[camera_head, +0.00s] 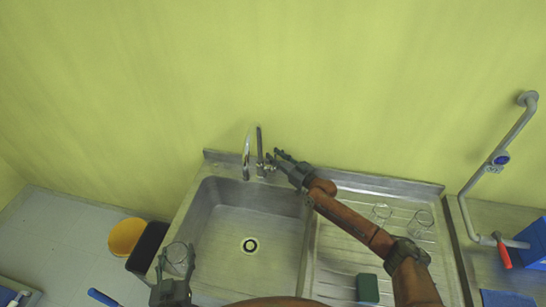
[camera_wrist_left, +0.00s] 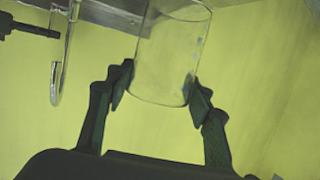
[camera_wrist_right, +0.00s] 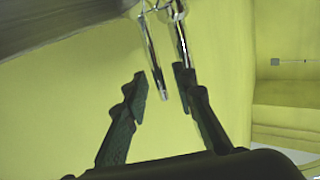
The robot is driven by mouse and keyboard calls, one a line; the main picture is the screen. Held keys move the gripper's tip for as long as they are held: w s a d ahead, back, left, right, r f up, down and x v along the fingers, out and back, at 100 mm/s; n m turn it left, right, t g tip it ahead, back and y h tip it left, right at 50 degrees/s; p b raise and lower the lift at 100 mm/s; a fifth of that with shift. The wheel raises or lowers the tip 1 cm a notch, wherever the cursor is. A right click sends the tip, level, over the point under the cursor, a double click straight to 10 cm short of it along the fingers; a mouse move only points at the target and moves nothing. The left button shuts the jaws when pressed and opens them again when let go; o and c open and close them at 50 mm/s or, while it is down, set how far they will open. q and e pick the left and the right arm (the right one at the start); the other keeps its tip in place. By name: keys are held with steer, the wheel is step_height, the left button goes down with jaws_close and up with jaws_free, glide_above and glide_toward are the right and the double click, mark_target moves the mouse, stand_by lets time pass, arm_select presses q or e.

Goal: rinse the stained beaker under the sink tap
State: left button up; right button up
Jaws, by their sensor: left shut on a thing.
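The glass beaker (camera_head: 178,258) is held over the left edge of the sink basin (camera_head: 225,275). In the left wrist view the clear beaker (camera_wrist_left: 170,50) shows faint bluish stains on its right side. My left gripper (camera_head: 177,275) is shut on the beaker, one finger on each side. The metal tap (camera_head: 246,158) stands at the back of the sink, with a curved spout and an upright lever. No water shows. My right gripper (camera_head: 275,158) is open beside the tap, on its right; in its wrist view the tap (camera_wrist_right: 153,55) lies just beyond the fingertips.
Two glass vessels (camera_head: 380,213) (camera_head: 421,222) stand on the drainboard (camera_head: 335,255), with a green sponge (camera_head: 367,288) in front. A yellow container (camera_head: 126,237) and a black bin (camera_head: 147,246) are left of the sink. The basin is empty.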

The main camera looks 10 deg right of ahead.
steer(key=shift+c, duration=0.6)
jaws_close()
